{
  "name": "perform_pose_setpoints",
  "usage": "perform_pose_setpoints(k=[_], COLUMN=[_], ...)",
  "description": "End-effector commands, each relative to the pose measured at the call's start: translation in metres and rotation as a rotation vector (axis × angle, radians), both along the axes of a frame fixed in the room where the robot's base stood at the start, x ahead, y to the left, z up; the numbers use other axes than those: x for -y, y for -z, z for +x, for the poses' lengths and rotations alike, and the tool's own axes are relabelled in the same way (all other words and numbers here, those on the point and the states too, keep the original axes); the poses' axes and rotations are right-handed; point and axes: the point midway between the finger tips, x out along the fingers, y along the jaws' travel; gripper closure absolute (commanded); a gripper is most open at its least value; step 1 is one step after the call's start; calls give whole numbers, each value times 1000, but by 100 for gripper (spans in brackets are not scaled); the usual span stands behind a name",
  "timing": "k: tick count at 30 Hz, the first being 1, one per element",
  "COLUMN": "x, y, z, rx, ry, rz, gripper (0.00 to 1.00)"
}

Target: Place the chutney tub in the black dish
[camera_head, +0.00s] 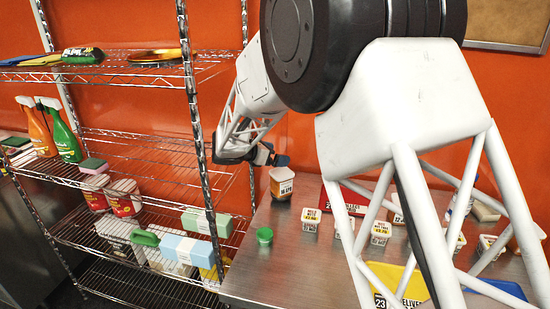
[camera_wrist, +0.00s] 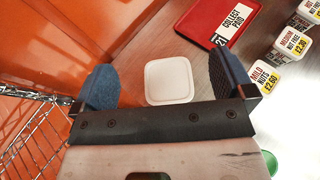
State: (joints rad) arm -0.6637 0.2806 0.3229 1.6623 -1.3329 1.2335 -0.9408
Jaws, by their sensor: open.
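A square tub with a white lid, an orange-brown body and a white label (camera_head: 282,184) stands on the steel counter, apparently the chutney tub; its lid (camera_wrist: 168,82) also shows in the wrist view. My gripper (camera_head: 268,157) is above this tub. In the wrist view my gripper (camera_wrist: 164,85) is open, with one blue pad on each side of the lid and a gap at both sides. I cannot make out a black dish in either view; my arm covers much of the counter.
A red tray (camera_wrist: 215,22) and several white price-labelled boxes (camera_wrist: 265,77) are to the right. A wire rack (camera_head: 205,150) with cleaning goods stands close on the left. An orange wall is behind.

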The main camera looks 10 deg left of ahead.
Motion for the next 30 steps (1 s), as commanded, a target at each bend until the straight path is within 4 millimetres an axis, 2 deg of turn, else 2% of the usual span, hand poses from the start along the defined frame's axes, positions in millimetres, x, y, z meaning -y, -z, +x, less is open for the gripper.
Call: perform_pose_setpoints(k=[22, 26, 30], x=[1, 9, 32], y=[0, -5, -13], z=[0, -2, -9], rx=[0, 3, 10], ry=[2, 17, 64], rz=[2, 19, 69], gripper=[0, 0, 0])
